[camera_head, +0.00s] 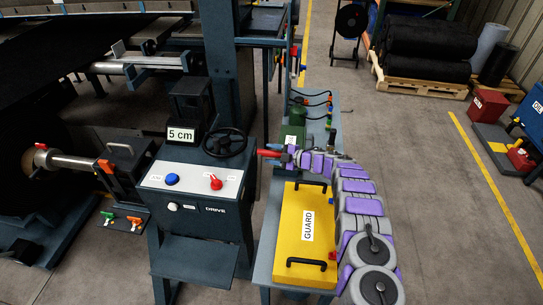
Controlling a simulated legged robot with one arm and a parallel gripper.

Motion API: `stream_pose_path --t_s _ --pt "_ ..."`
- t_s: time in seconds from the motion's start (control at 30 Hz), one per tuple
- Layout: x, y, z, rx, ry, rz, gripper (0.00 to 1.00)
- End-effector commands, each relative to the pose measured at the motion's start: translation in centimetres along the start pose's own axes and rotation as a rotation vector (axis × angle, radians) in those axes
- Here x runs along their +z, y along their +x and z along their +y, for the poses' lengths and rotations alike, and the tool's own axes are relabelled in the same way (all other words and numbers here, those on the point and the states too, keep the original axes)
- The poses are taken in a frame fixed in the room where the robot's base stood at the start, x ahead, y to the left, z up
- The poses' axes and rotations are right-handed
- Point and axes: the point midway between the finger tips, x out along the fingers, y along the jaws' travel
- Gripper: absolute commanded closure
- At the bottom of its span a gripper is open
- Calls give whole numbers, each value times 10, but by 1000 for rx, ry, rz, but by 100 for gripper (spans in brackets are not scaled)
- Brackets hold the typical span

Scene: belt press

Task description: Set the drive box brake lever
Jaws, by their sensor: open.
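The drive box (200,225), a dark cabinet marked DRIVE, stands left of centre. Its pale top panel (190,182) carries a blue button (172,179) and a red switch with a small handle (215,182). A black handwheel (224,143) sits behind the panel. A red bar (268,153) shows right of the handwheel, at the tip of my gripper (284,157). I cannot tell whether it is the brake lever's grip, or whether it touches my gripper. My gripper points left and is open; its fingers are small and hard to make out.
A yellow GUARD cover (305,222) with black handles lies on the bench beneath my arm. A 5 cm sign (181,135) stands behind the panel. Green and orange-red clips (108,217) sit on a low plate at left. Open floor (450,225) lies right.

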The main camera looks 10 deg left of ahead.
Motion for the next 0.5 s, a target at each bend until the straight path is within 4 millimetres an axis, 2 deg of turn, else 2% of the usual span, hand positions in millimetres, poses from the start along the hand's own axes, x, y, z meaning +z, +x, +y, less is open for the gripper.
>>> stream_pose_path --t_s 0.33,0.5 --pt "-1 6 -1 -2 1 0 44" --pt "-1 6 -1 -2 1 0 60"
